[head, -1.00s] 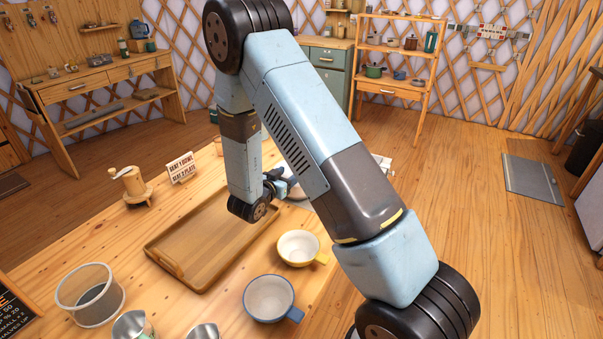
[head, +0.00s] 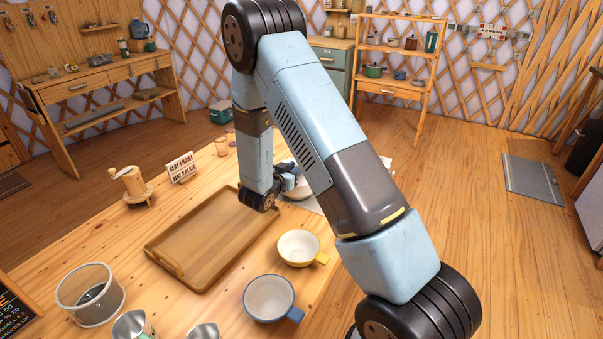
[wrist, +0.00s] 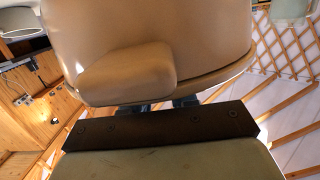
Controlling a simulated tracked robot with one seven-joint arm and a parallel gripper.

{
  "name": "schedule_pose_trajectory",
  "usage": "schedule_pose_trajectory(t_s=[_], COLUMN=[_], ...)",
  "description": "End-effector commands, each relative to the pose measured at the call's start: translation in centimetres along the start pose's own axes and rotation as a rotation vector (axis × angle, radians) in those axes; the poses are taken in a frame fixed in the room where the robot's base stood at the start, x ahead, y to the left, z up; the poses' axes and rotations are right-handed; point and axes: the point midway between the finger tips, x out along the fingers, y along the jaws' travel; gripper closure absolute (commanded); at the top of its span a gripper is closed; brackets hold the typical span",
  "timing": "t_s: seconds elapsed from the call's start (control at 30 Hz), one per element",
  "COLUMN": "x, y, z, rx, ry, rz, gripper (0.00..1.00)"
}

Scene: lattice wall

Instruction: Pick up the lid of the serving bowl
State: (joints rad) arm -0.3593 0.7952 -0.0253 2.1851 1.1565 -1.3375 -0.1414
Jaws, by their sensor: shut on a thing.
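A large tan, rounded body with a blocky lug and a thin rim line fills the top of the wrist view; I take it for the serving bowl's lid (wrist: 200,50). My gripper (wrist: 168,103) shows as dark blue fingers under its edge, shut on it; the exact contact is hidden. In the head view my gripper (head: 286,174) is partly behind my forearm, at the table's far right. A pale rounded piece, apparently the serving bowl (head: 300,189), shows beside it, mostly covered by my arm. Whether lid and bowl touch cannot be told.
A wooden tray (head: 205,240) lies left of my gripper. A yellow cup (head: 298,248) and a blue-rimmed cup (head: 269,298) stand nearer. A grinder (head: 132,184), a small sign (head: 181,168) and a glass container (head: 90,294) are on the left. The tray is empty.

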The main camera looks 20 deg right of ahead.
Motion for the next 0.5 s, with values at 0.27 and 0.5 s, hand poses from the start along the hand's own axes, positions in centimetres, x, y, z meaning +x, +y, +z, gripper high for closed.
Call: schedule_pose_trajectory(t_s=[0.27, 0.5], x=[-0.01, 0.0], y=[-0.01, -0.01], z=[0.0, -0.03], rx=[0.0, 0.0], ry=[0.0, 0.001], rz=[0.0, 0.0], gripper=[1.0, 1.0])
